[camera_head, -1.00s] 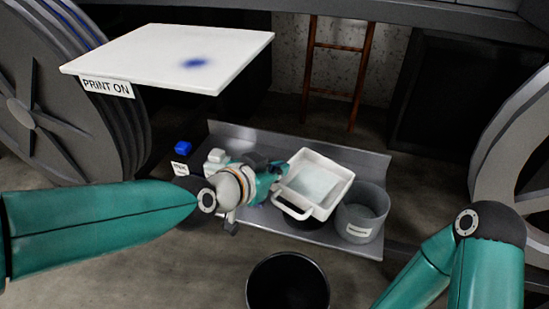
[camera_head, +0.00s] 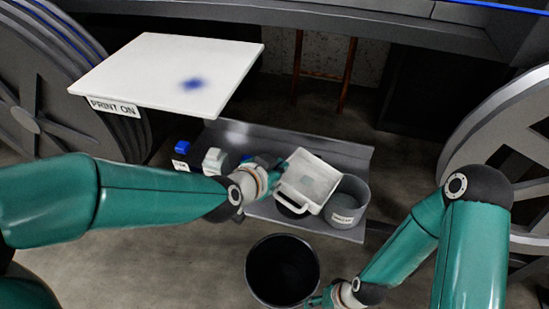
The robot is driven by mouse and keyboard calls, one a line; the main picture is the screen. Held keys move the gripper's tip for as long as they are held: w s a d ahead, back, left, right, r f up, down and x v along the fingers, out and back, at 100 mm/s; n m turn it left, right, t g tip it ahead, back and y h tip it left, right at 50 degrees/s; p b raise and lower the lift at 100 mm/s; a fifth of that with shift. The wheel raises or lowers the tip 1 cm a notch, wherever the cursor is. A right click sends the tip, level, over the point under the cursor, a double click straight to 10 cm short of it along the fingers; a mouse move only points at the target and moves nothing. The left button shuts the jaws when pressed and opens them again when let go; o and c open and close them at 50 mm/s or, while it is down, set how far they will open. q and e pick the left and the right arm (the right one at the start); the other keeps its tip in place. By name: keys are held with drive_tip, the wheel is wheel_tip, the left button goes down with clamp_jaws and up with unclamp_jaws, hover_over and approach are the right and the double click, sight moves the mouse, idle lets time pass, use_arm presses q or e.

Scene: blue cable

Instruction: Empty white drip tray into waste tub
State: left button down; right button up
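The white drip tray (camera_head: 318,167) is over the metal shelf, with its looped handle facing the front. A small pale patch shows on its floor. My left gripper (camera_head: 278,171) is at the tray's left edge; its fingertips are too small and covered to tell whether they grip it. A grey tub (camera_head: 349,207) with an unreadable white label stands just right of the tray. A black open bin (camera_head: 283,273) stands on the floor in front. I cannot read which one is the waste tub. My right gripper (camera_head: 318,300) is at the bottom edge, beside the bin and partly cut off.
The metal shelf (camera_head: 350,150) has a raised back wall. A white container (camera_head: 215,160) and a blue block (camera_head: 183,147) are left of my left gripper. A white board (camera_head: 170,75) with a blue smudge overhangs at upper left. Large wheels flank both sides.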

use_arm(q)
drive_tip(key=shift+w+d+r+m+y+p, duration=0.2)
drive_tip(key=shift+d+p, duration=0.25)
drive_tip(key=shift+p, duration=1.35)
drive_tip(key=shift+s+d+r+m+y+p, duration=0.2)
drive_tip(key=shift+d+p, duration=0.25)
drive_tip(key=shift+p, duration=1.35)
drive_tip(key=shift+w+d+r+y+p, duration=0.15)
drive_tip(key=shift+w+d+y+p, duration=0.25)
drive_tip(key=shift+p, duration=1.4)
drive_tip(key=shift+s+d+g+p, duration=0.1)
drive_tip(key=shift+d+g+p, duration=0.25)
drive_tip(key=shift+p, duration=0.6)
drive_tip(key=shift+d+f+p, duration=0.1)
drive_tip(key=shift+f+p, duration=0.05)
drive_tip(key=shift+p, duration=0.25)
drive_tip(key=shift+d+r+m+g+y+p, duration=0.15)
drive_tip(key=shift+d+r+m+y+p, duration=0.25)
drive_tip(key=shift+p, duration=1.65)
drive_tip(key=shift+d+r+m+g+y+p, duration=0.15)
drive_tip(key=shift+r+y+p, duration=0.35)
drive_tip(key=shift+p, duration=1.55)
drive_tip(key=shift+d+r+p, duration=0.1)
drive_tip(key=shift+p, duration=0.2)
drive_tip(key=shift+r+p, duration=0.1)
drive_tip(key=shift+p, duration=0.2)
